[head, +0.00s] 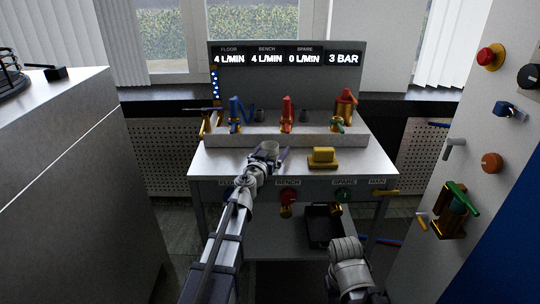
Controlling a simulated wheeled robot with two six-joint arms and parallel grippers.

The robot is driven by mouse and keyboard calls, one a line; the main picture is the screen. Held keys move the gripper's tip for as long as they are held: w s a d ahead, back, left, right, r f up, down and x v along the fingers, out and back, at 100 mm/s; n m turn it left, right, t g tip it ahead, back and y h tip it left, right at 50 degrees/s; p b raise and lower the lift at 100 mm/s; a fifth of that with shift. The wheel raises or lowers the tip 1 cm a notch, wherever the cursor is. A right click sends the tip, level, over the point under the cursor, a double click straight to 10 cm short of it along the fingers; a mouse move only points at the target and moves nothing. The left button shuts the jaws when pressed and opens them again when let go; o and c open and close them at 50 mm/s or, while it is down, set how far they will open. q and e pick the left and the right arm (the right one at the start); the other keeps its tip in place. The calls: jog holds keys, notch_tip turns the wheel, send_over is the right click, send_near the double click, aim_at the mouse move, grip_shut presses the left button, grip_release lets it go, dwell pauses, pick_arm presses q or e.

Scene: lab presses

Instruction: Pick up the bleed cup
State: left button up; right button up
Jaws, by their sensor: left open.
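The bleed cup (271,146), a small pale grey cup, stands upright on the bench top (222,160), near the foot of the raised valve ledge. My left gripper (272,154) reaches over the bench from the front. It is open, with its fingers close around or beside the cup; I cannot tell whether they touch it. The gripper hides the cup's lower part. Of my right arm only a grey link shows at the bottom right; its gripper is not in view.
A yellow block (322,157) sits on the bench right of the cup. A black tray (322,226) is below. A panel with knobs (470,130) stands at right, a grey cabinet (60,170) at left.

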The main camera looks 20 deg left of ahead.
pick_arm(q)
jog(key=c, duration=1.3)
jog(key=shift+r, duration=0.2)
pick_arm(e)
jog(key=shift+r, duration=0.15)
